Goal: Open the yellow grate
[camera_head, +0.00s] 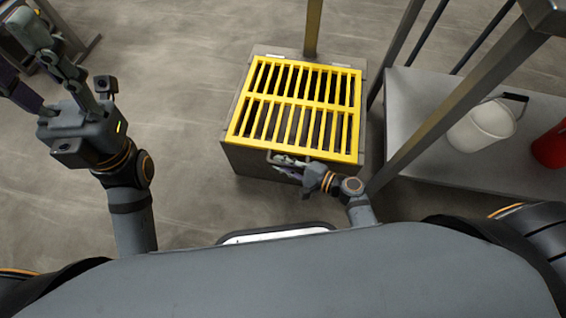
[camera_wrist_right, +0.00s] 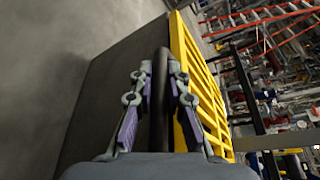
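The yellow grate (camera_head: 297,104) lies flat and closed on top of a grey box (camera_head: 262,166) in the head view. Its bars also show at the right of the wrist view (camera_wrist_right: 207,100). Narrow gaps seem to show beside the handle, so contact is unclear. My left gripper (camera_head: 14,50) is open and empty over the floor at far left.
A metal shelf (camera_head: 415,100) stands right of the box, with a white bucket (camera_head: 481,126) and a red container (camera_head: 552,148). A slanted metal post (camera_head: 450,108) rises close to my right arm. A yellowish post (camera_head: 312,28) stands behind the box.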

